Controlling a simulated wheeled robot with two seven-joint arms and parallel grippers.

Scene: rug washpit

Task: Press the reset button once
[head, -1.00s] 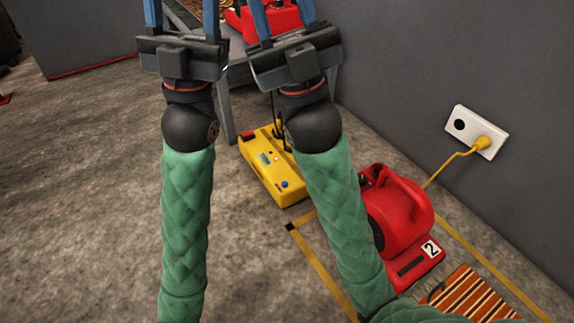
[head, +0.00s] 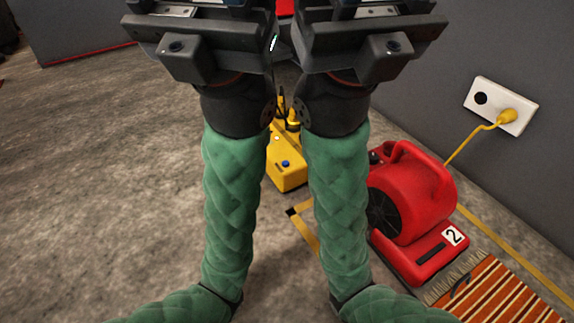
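A yellow box (head: 289,177) stands on the floor between my two forearms. It has a blue button (head: 285,164) near its front end. I cannot read a label, so I cannot tell if this is the reset button. Much of the box is hidden behind my arms. My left gripper (head: 205,48) and my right gripper (head: 362,42) are raised side by side at the top edge, apart from the box. Their fingers are cut off by the frame, so opening cannot be judged.
A red blower (head: 425,190) marked 2 stands right of the box. A striped rug (head: 495,296) lies in front of it. A yellow plug and cord (head: 476,137) run from the white wall socket (head: 482,97). Yellow floor tape (head: 304,230) is nearby. Bare floor lies left.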

